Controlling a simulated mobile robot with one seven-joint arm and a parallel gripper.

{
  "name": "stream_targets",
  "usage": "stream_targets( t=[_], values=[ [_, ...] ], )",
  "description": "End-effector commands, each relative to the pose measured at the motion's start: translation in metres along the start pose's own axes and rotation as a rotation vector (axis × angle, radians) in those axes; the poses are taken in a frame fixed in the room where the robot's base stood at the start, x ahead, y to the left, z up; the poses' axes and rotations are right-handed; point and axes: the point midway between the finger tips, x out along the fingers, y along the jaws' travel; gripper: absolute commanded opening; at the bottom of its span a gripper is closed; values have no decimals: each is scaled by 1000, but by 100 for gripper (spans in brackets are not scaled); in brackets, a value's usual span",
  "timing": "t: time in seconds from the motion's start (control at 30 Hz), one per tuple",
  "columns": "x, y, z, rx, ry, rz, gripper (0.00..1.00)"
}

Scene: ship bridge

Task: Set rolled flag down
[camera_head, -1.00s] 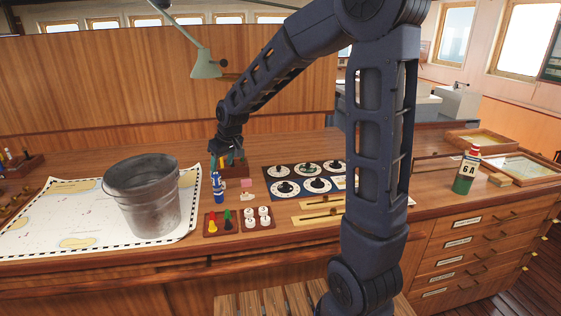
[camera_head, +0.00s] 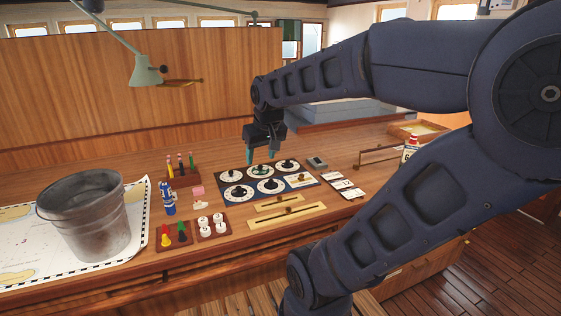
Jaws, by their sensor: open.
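My gripper (camera_head: 262,158) is open, with teal fingertips pointing down over the dial panel (camera_head: 226,191), and nothing shows between the fingers. A wooden rack (camera_head: 184,179) to its left holds several thin upright rolls or sticks with coloured ends, too small to tell apart. A blue and white upright item (camera_head: 168,198) stands on the desk in front of the rack. I cannot tell for sure which of these is the rolled flag.
A metal bucket (camera_head: 88,225) stands on the chart (camera_head: 140,215) at the left. Trays of coloured pegs (camera_head: 173,236) and white pieces (camera_head: 213,228), and brass rulers (camera_head: 300,225), lie along the front. A green lamp (camera_head: 147,72) hangs above. The desk behind the dials is bare.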

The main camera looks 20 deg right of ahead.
Motion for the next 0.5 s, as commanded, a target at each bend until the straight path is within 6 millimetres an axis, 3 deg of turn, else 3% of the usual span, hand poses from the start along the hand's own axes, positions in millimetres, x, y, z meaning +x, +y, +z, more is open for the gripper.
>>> stream_targets(
  t=[0.1,0.2,0.5],
  values=[
    [-11,16,28,62,4,13,55],
    [-17,23,44,96,4,19,55],
    [-20,29,59,126,1,23,55]
  ],
)
